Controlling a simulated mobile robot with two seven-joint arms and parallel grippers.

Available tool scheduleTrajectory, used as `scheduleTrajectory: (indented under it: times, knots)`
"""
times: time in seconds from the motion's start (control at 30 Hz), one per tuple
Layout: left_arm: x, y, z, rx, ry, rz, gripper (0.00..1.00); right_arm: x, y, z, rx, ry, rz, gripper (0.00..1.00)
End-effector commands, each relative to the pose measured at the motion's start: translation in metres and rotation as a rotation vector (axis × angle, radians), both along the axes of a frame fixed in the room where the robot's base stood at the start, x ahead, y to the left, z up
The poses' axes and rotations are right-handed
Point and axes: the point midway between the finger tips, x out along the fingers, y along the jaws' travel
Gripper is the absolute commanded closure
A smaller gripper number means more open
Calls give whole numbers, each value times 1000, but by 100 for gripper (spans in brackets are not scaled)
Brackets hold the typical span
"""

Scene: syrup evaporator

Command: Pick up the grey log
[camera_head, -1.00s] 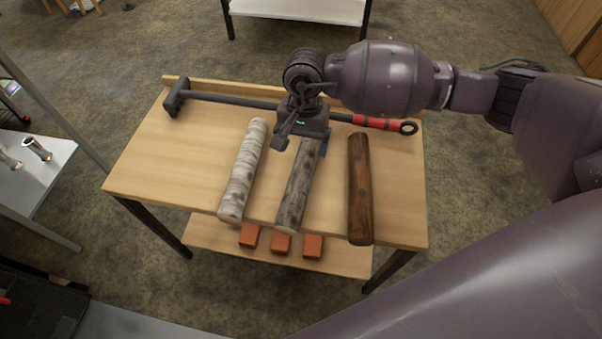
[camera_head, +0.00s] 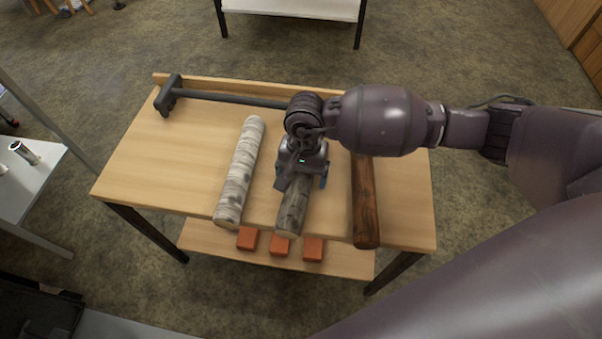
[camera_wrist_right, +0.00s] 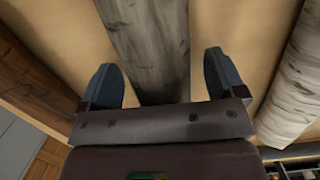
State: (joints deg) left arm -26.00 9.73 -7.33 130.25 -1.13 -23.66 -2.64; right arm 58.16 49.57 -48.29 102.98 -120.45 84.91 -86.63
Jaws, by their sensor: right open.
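The grey log (camera_head: 294,207) lies on the wooden table between two other logs; its far part is hidden under my right gripper in the head view. My right gripper (camera_head: 301,181) is over the middle of the grey log, pointing down. In the right wrist view the gripper (camera_wrist_right: 160,82) is open, with one finger on each side of the grey log (camera_wrist_right: 150,45) and gaps between fingers and log. Whether the fingertips reach down beside the log is hard to tell. My left gripper is not in view.
A pale birch log (camera_head: 240,172) lies to the left and a dark brown log (camera_head: 365,205) to the right. A long-handled black tool (camera_head: 230,98) lies along the table's back. Several orange blocks sit on the lower shelf (camera_head: 340,262). The table's left part is clear.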

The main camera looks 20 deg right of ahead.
Motion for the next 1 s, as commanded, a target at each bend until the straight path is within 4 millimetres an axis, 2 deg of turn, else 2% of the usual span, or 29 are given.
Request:
scheduleTrajectory:
  times: [0.07,0.5,0.77,0.87,1.0]
  knots:
    - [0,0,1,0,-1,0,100,1,0,2,0,-3,0,11]
    - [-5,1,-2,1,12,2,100,0,0,2,0,-1,0,76]
    - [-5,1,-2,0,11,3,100,1,0,4,0,-3,0,76]
    - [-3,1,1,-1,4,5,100,2,0,12,1,-6,-1,76]
    - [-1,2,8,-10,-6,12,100,3,0,36,0,-13,0,76]
